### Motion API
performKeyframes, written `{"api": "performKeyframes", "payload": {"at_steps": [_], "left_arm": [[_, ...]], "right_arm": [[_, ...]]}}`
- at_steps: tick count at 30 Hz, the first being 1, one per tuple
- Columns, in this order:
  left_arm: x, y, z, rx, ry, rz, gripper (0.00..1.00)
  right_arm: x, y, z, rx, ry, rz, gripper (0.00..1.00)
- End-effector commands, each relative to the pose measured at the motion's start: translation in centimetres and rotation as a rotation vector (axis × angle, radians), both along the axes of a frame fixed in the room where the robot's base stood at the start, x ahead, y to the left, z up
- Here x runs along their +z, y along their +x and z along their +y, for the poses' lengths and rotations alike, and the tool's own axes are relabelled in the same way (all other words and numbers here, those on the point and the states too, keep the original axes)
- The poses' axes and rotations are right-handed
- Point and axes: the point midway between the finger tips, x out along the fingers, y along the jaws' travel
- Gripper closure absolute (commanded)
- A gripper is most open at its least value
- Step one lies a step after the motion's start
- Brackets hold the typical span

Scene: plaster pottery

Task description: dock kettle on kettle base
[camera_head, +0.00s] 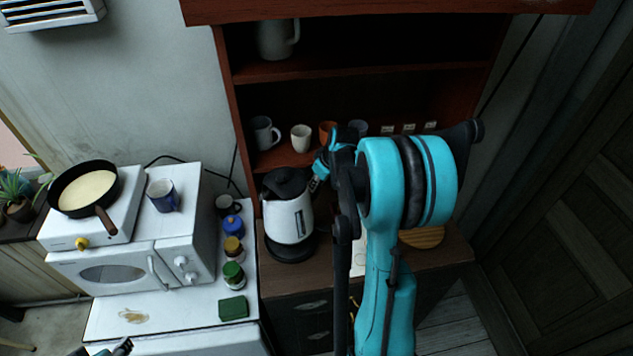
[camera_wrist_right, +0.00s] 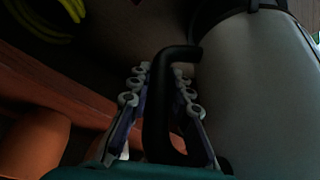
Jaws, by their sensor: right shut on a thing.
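The white kettle (camera_head: 288,215) with a black lid stands upright over the dark round kettle base (camera_head: 291,253) on the brown cabinet top. I cannot tell whether it is fully seated or slightly above the base. My right gripper (camera_head: 318,177) is at the kettle's right side. In the right wrist view, my right gripper (camera_wrist_right: 162,88) is shut around the black kettle handle (camera_wrist_right: 158,110), beside the pale kettle body (camera_wrist_right: 262,90). My left gripper (camera_head: 118,348) shows only as a tip at the bottom left edge; its opening is unclear.
A red-brown shelf behind holds several mugs, including a white one (camera_head: 301,138) and an orange one (camera_head: 327,132). A white counter (camera_head: 180,318) at left carries a microwave (camera_head: 120,270), jars and a green sponge (camera_head: 233,308). A round wooden board (camera_head: 424,238) lies right of my arm.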

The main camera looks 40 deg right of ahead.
Motion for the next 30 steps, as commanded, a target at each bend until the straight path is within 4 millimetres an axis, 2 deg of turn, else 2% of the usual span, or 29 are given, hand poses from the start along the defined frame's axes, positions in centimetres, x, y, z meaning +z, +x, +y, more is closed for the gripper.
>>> {"api": "performKeyframes", "payload": {"at_steps": [8,24,30], "left_arm": [[-0.7,0.0,0.0,0.000,0.000,0.000,0.59],[-3.7,0.0,0.0,0.000,0.000,0.000,0.59],[-3.9,0.0,0.0,0.000,0.000,0.000,0.59]], "right_arm": [[-0.9,0.0,0.0,-0.001,0.002,-0.001,1.00],[-5.4,0.0,0.0,-0.001,0.002,-0.001,1.00],[-5.8,0.0,0.0,-0.001,0.002,-0.001,1.00]]}}
